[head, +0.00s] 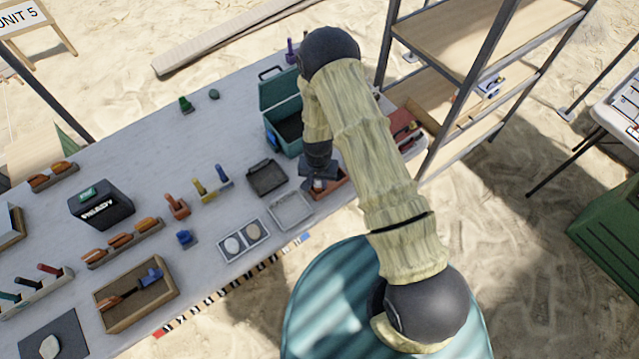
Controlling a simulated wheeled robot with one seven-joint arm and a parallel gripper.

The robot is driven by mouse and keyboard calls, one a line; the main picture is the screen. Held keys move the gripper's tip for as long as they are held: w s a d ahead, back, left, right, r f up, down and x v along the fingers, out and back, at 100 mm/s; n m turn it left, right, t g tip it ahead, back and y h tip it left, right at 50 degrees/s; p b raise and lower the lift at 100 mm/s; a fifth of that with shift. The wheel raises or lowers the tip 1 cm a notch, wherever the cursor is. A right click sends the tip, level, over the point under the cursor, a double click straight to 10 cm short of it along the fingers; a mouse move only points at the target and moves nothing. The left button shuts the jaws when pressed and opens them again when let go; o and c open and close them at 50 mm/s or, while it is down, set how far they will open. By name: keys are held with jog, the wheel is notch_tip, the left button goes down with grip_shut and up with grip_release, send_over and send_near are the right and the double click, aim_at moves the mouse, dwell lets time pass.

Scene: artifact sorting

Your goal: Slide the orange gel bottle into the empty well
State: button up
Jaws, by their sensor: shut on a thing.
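My gripper (320,184) is low over the right part of the table, at a reddish-brown open tray (340,190). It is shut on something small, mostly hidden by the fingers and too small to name. Orange bottle-like things lie in two wooden racks at the left: several in the nearer rack (124,246) and two in the farther rack (52,178). I cannot tell which of these is the gel bottle, or whether either rack has an empty well.
A teal open box (282,138) stands just left of my arm. A black tray (267,178), a clear tray (291,210) and a two-stone tray (243,241) lie left of the gripper. A metal shelf (470,110) stands at right.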

jog(key=shift+r, duration=0.15)
notch_tip(320, 180, up, 10)
jog(key=b, duration=0.2)
jog(key=shift+b, duration=0.3)
jog(key=shift+w+d+f, duration=0.1)
jog(key=shift+f, duration=0.1)
dwell(0.4)
